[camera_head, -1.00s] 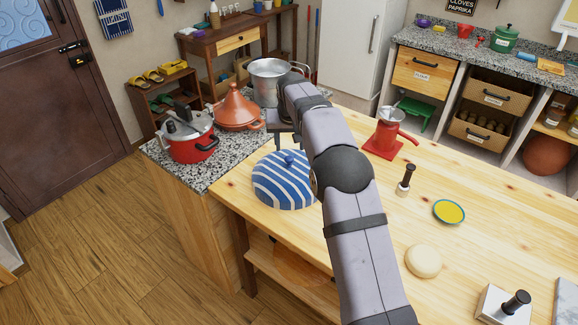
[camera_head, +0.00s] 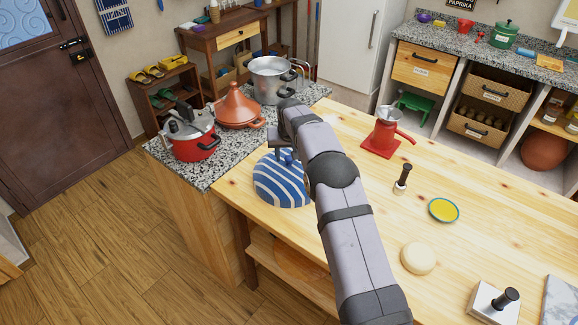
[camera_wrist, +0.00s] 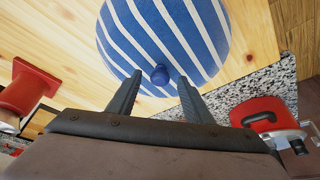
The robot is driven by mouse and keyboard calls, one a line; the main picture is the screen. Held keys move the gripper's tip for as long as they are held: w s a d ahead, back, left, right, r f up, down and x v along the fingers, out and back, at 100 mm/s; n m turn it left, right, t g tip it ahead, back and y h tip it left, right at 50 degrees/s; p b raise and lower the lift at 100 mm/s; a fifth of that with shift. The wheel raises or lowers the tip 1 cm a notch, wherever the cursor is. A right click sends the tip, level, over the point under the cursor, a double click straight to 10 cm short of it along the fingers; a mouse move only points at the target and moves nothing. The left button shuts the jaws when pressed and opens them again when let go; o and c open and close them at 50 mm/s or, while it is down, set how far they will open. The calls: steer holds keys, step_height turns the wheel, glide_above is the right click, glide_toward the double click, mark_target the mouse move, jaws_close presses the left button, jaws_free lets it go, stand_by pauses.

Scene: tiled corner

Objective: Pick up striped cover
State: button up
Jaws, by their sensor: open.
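The striped cover (camera_head: 281,186) is a blue and white dome with a small blue knob on top. It sits on the wooden table near its left edge. My gripper (camera_head: 284,158) is over the top of the cover in the head view, partly hiding it. In the wrist view the cover (camera_wrist: 165,35) fills the top middle, and its blue knob (camera_wrist: 160,75) lies between the two fingertips of my gripper (camera_wrist: 158,78). The fingers are apart. I cannot tell exactly how far down they reach beside the knob.
A red pressure cooker (camera_head: 194,140), an orange tagine (camera_head: 238,108) and a metal pot (camera_head: 272,80) stand on the granite counter behind. A red grinder (camera_head: 384,138), a dark-handled tool (camera_head: 402,180), a yellow dish (camera_head: 444,210) and a pale round piece (camera_head: 418,258) lie rightward on the table (camera_head: 350,235).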

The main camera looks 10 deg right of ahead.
steer(key=shift+f, duration=0.15)
jaws_close()
